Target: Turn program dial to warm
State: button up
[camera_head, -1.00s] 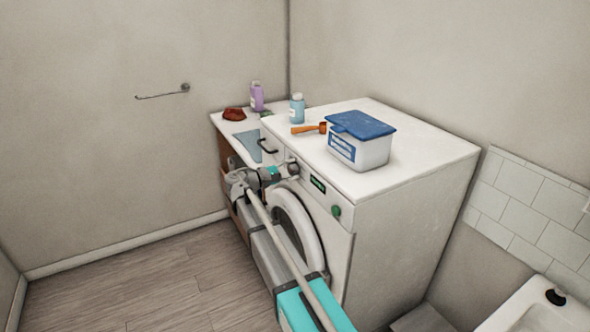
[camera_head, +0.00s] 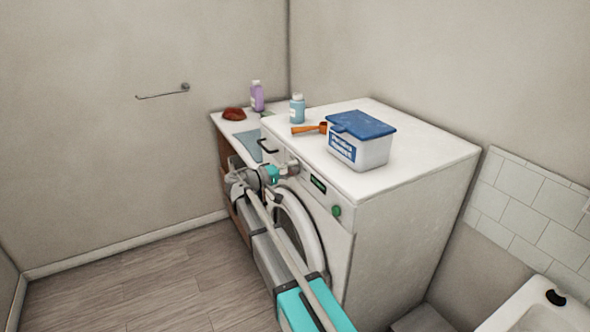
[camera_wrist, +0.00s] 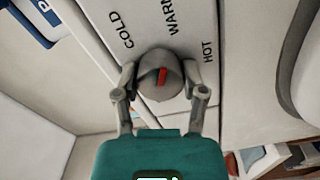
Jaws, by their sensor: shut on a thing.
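The program dial (camera_wrist: 150,66) is a round grey knob with a red pointer mark on the white front of the washing machine (camera_head: 400,220). The labels COLD, WARM and HOT are printed around it in the wrist view. The red mark points roughly towards WARM, leaning slightly to the right in that view. My gripper (camera_wrist: 161,76) is shut on the dial, with one finger on each side. In the head view, my gripper (camera_head: 289,170) is at the upper left of the machine's front and mostly hides the dial.
A blue-lidded tub (camera_head: 361,150), an orange scoop (camera_head: 308,128) and a blue bottle (camera_head: 297,109) stand on top of the machine. A small display (camera_head: 318,184) and a green button (camera_head: 336,211) are right of the dial. The round door (camera_head: 313,240) is below, close to my arm.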

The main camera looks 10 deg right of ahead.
jog(key=shift+w+a, duration=0.15)
dwell(0.4)
jog(key=o, duration=1)
jog(key=shift+a, duration=0.1)
jog(key=shift+o, duration=0.7)
jog(key=shift+m, duration=0.3)
jog(key=v, duration=1.2)
